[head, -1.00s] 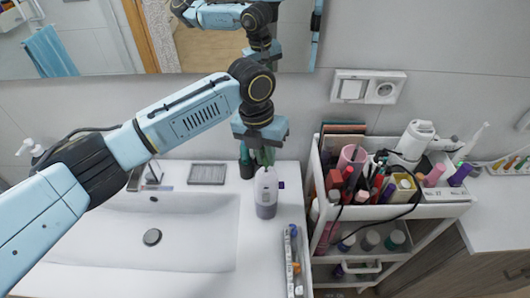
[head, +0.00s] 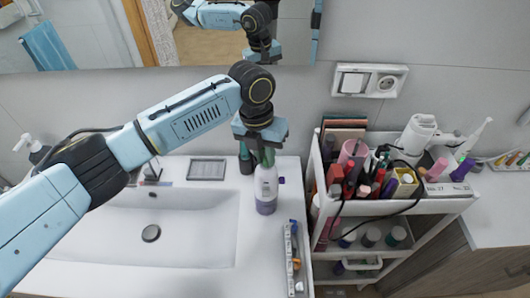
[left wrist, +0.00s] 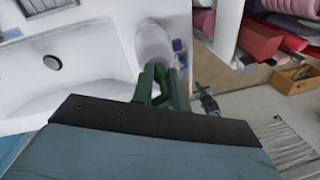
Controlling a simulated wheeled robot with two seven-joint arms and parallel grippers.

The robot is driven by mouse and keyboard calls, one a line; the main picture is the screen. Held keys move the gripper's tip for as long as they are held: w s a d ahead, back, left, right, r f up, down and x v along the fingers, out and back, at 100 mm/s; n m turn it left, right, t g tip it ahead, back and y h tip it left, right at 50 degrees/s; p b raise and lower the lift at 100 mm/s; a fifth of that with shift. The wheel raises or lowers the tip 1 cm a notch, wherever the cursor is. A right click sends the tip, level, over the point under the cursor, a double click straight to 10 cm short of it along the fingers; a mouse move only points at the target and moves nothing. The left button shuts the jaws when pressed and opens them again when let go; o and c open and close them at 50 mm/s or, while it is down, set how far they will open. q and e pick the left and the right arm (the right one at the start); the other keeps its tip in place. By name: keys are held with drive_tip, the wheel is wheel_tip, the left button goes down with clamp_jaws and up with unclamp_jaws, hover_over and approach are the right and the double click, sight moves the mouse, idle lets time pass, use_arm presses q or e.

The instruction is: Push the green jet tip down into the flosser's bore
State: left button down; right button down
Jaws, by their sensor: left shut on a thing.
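The flosser (head: 266,193) stands upright on the counter to the right of the sink, a pale bottle shape with a greyish-purple lower part. My left gripper (head: 264,156) points down right above its top, fingers shut. In the left wrist view the green fingers (left wrist: 160,75) close at the near side of the flosser (left wrist: 153,42). The green jet tip is between the fingers and cannot be told apart from them. The bore is hidden by the gripper, and I cannot tell how deep the tip sits. My right gripper is not in view.
A narrow tray (head: 289,258) with small items lies in front. A white cart (head: 425,208) full of cosmetics stands at the right. The sink (head: 110,235) is empty.

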use_arm(q)
drive_tip(key=c, duration=1.3)
unclamp_jaws()
drive_tip(key=shift+f, duration=0.1)
wheel_tip(320, 180, up, 13)
drive_tip(key=a+b, duration=0.1)
drive_tip(key=b, duration=0.1)
drive_tip(key=shift+w+a, duration=0.3)
drive_tip(key=shift+a, duration=0.1)
